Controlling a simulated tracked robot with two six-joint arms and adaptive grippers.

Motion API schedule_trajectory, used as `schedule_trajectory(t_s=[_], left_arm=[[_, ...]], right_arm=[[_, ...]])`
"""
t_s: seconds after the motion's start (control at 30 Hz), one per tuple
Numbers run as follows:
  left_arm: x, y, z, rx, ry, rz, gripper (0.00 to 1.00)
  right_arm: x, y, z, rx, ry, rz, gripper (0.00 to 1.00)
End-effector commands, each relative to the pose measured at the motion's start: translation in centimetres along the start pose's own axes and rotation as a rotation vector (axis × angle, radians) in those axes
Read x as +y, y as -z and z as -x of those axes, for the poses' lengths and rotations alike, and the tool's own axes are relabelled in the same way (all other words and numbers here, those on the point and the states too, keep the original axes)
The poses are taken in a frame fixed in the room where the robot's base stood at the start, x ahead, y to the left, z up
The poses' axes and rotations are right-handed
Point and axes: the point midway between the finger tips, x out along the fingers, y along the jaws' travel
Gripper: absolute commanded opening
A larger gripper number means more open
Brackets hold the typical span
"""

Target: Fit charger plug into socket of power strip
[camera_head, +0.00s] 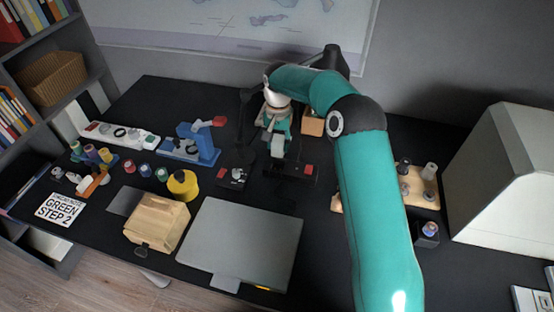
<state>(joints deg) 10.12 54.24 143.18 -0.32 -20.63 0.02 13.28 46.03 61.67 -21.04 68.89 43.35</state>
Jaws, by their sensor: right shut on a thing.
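My right gripper (277,128) is over the back middle of the desk, pointing down. It is shut on a small pale block that looks like the charger plug (278,146). Just below the plug lies a low black bar with a red end (308,169), which looks like the power strip. The gripper and plug cover part of the strip, and its sockets are too dark to make out. I cannot tell whether the plug touches the strip. My left gripper is not in view.
A small black box with a red part (236,174) lies left of the strip. A blue tool (192,145) and a long white bar (145,138) stand left. A wooden rack (425,188) is right.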

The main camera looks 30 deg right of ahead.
Motion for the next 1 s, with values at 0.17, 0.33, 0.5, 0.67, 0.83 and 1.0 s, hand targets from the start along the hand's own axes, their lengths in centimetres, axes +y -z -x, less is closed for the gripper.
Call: schedule_trajectory(t_s=[0.17, 0.33, 0.5, 0.67, 0.83, 1.0], left_arm=[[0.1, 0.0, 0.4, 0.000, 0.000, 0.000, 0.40], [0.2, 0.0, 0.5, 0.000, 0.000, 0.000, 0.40], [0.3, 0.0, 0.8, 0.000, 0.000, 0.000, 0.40], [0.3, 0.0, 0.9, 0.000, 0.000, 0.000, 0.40], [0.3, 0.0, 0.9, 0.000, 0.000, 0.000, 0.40], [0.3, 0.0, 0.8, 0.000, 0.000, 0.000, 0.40]], right_arm=[[0.0, 0.0, -2.5, 0.001, -0.001, 0.000, 0.00], [0.1, 0.0, -3.7, 0.000, -0.001, 0.001, 0.00], [0.0, 0.0, -6.0, -0.001, -0.001, 0.001, 0.00], [0.0, 0.0, -7.3, 0.001, 0.000, 0.000, 0.00], [0.0, 0.1, -7.3, 0.002, 0.001, 0.000, 0.00], [0.1, 0.0, -7.5, 0.001, 0.001, 0.000, 0.45]])
